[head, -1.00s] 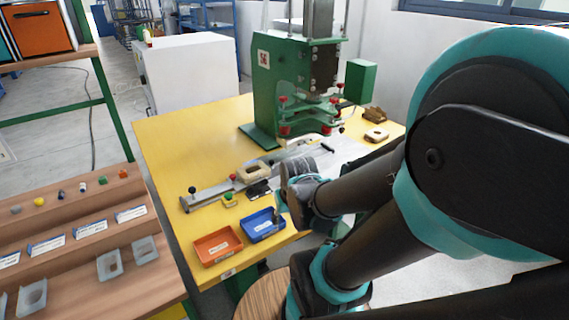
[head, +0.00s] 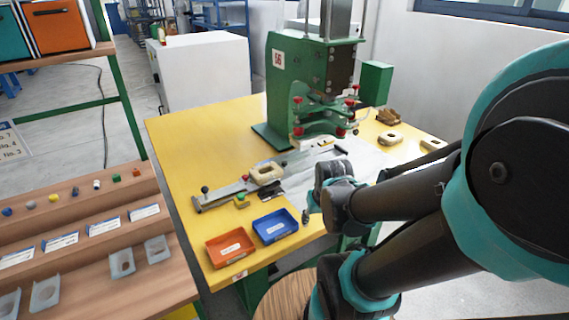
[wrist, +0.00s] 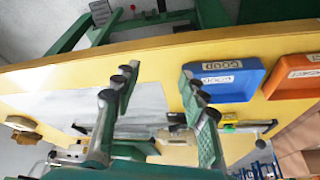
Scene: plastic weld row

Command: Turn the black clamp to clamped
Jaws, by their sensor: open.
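A long grey rail fixture (head: 222,197) lies on the yellow table. A small black-knobbed part (head: 205,189) stands at its near left end, and a black handle (head: 341,150) shows near its far right end. I cannot tell for sure which one is the black clamp, or its set position. The rail also shows in the wrist view (wrist: 245,127), beyond my fingers. My gripper (head: 306,215) is over the table's front edge, right of the blue tray and apart from the fixture. In the wrist view its two green fingers (wrist: 156,84) are wide apart with nothing between them.
A blue tray (head: 275,228) and an orange tray (head: 231,249) sit at the table's front edge. A green press (head: 312,80) with red knobs stands behind the fixture. A cream ring-shaped part (head: 266,173) sits by the rail. The yellow table's left part (head: 190,140) is clear.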

